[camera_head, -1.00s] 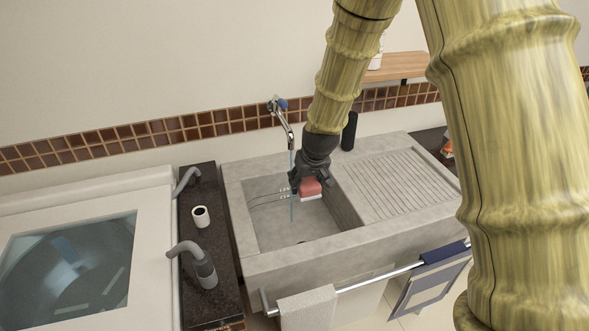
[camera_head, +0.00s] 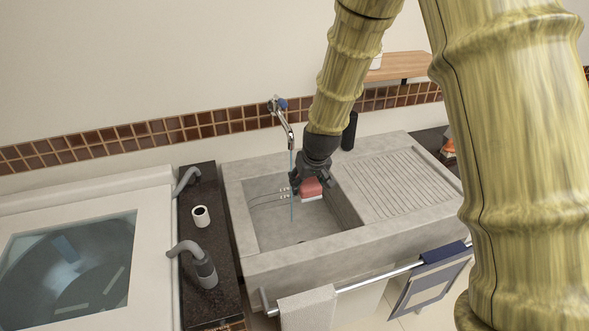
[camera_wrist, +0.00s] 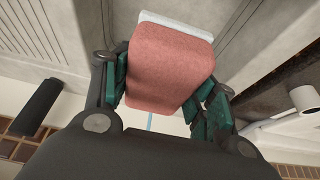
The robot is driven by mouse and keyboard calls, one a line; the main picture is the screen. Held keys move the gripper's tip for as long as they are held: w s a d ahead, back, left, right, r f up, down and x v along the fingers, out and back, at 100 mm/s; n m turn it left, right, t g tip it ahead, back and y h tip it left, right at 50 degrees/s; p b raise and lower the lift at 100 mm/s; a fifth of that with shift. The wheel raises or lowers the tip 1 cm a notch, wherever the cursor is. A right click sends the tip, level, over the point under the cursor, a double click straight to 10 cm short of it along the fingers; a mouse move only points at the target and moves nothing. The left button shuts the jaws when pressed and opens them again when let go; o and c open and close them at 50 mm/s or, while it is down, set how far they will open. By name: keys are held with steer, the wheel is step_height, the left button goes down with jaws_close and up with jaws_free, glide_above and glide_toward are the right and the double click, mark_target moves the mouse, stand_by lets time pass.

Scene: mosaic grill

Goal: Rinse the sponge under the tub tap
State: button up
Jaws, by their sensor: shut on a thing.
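The red sponge (camera_head: 311,187) with a pale layer on one face is held in my gripper (camera_head: 304,184), inside the tub's basin and above its floor. In the wrist view the sponge (camera_wrist: 168,62) sits between the green finger pads of my gripper (camera_wrist: 165,90). The grey concrete tub (camera_head: 262,262) has a basin at left. The tub tap (camera_head: 284,122) is on the wall behind, and a thin bluish stream (camera_head: 291,165) comes down from it beside the gripper and sponge. I cannot tell whether the stream touches the sponge.
A ribbed drainboard (camera_head: 405,182) forms the tub's right side. A dark bottle (camera_head: 350,131) stands at the back. A rail with a cloth (camera_head: 308,309) runs along the front. A dark counter (camera_head: 226,270) with a white roll (camera_head: 201,216) and a washer (camera_head: 150,245) are at left.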

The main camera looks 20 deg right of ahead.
mark_target(312, 185)
stand_by(0.4)
steer(key=shift+s+r+p, duration=0.35)
steer(key=shift+r+p, duration=0.05)
steer(key=shift+r, duration=0.05)
steer(key=shift+s+d+r+p, duration=0.15)
steer(key=shift+s+r+p, duration=0.4)
steer(key=shift+s, duration=0.2)
steer(key=shift+s+d+r+p, duration=0.15)
steer(key=shift+s+r+p, duration=0.25)
steer(key=shift+s+r, duration=0.3)
steer(key=shift+s+d+r+p, duration=0.1)
steer(key=shift+s+r+p, duration=0.25)
steer(key=shift+s, duration=0.25)
steer(key=shift+f, duration=0.1)
